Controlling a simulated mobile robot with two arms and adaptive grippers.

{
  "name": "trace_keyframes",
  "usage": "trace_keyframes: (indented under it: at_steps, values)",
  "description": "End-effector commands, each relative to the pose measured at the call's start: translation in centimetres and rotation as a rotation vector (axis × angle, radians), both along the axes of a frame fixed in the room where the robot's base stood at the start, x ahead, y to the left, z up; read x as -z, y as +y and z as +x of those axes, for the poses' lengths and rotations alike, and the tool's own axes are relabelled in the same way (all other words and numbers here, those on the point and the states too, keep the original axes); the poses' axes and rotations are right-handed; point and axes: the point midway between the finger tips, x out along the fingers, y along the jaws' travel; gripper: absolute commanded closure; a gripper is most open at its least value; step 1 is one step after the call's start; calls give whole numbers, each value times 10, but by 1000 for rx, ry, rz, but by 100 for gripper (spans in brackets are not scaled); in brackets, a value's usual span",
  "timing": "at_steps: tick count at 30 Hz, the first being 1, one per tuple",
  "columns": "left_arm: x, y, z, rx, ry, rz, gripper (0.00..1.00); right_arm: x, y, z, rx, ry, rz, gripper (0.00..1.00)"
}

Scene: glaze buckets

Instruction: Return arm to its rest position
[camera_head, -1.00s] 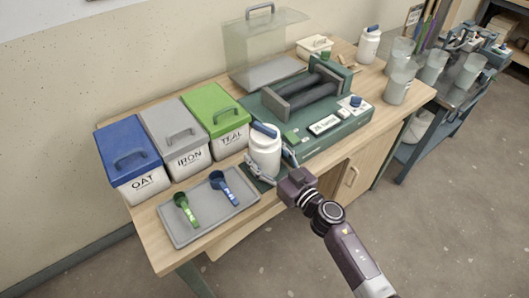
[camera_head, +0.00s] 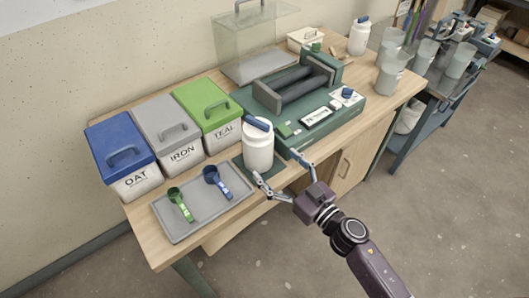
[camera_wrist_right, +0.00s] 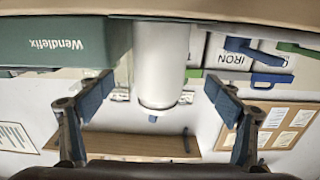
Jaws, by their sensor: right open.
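My right gripper (camera_head: 278,168) is open and empty in front of the workbench (camera_head: 145,237). Its fingers are spread and point at a white jar with a blue-topped lid (camera_head: 259,150). The jar stands upright on a dark green mat (camera_head: 238,162) at the bench's front edge. In the right wrist view the picture is upside down, and the white jar (camera_wrist_right: 161,60) shows ahead between the two spread, blue-padded fingers, apart from them. My left gripper is not in view.
Left of the jar is a grey tray (camera_head: 172,236) with a green scoop (camera_head: 179,203) and a blue scoop (camera_head: 216,181). Blue, grey and green lidded bins stand behind. A green roller machine (camera_head: 318,128) stands to the right. The floor in front is clear.

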Motion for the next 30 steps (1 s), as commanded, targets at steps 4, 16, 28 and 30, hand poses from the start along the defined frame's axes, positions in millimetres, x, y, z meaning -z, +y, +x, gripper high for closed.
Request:
trace_keyframes:
  at_steps: [4,16,28,30]
  values:
    - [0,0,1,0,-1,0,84,-2,-12,-18,-2,-2,2,16]
    - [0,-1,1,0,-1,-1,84,-7,-23,-24,29,-9,3,16]
    - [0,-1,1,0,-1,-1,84,7,-150,-32,608,253,-111,16]
    - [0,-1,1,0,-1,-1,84,23,-167,-51,671,367,-156,16]
